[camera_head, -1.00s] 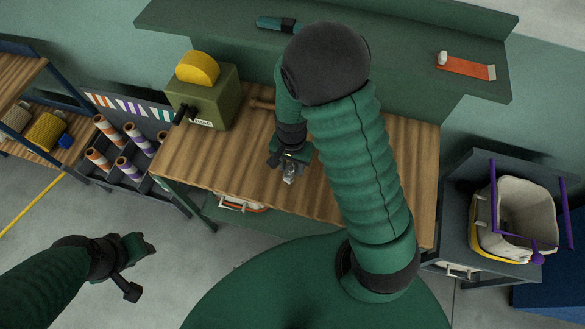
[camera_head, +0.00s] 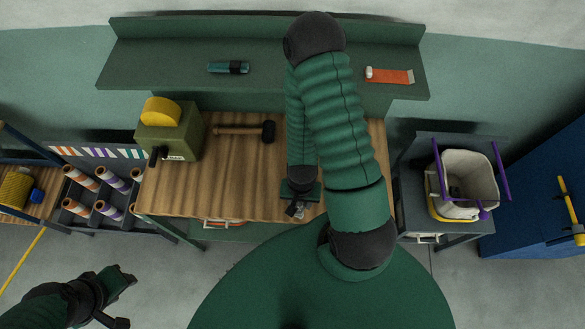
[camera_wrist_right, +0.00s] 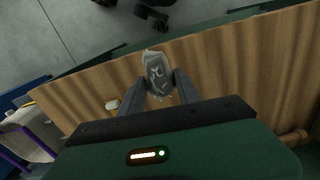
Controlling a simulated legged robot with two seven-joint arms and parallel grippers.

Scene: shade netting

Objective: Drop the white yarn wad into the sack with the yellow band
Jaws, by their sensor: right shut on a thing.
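My right gripper (camera_head: 297,206) is low in the middle of the head view, over the front part of the wooden workbench (camera_head: 230,185). It is shut on the wad, which looks pale grey-white and crumpled between the fingertips in the wrist view (camera_wrist_right: 157,74). In the head view the wad is small and partly hidden by the gripper. The off-white sack (camera_head: 468,172) stands open-topped at the right, with purple bars at its sides and a yellow band (camera_head: 434,204) low at its front left. My left gripper (camera_head: 122,298) is open and empty over the floor.
A mallet (camera_head: 245,131) and an olive box with a yellow wheel (camera_head: 160,112) are on the workbench. A raised green shelf (camera_head: 300,75) behind holds a teal roll and an orange strip. A gap separates the workbench from the sack's dark stand (camera_head: 412,190).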

